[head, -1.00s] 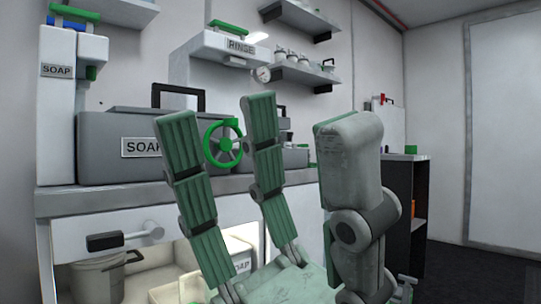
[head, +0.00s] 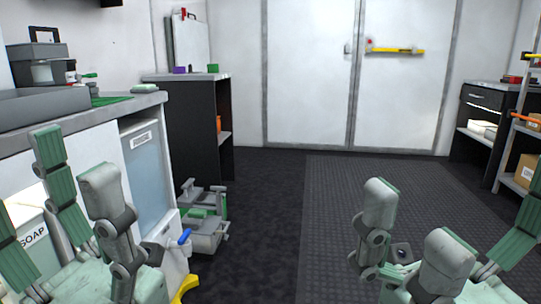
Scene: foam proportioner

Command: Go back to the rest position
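My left gripper (head: 70,180) is at the lower left of the head view. Its green and grey jointed fingers point up and stand apart, with nothing between them. It appears in front of the white counter front and a container marked SOAP (head: 32,240). My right gripper (head: 445,215) is at the lower right, over the dark floor in the picture. Its fingers are also spread and empty, and its lower part is cut off by the picture edge.
A grey counter (head: 70,117) runs along the left, with a dark cabinet (head: 180,125) behind it. A grey-green device (head: 203,215) sits on the floor beside the counter. White double doors (head: 310,75) close the back. Shelving (head: 510,180) stands right. The middle floor is clear.

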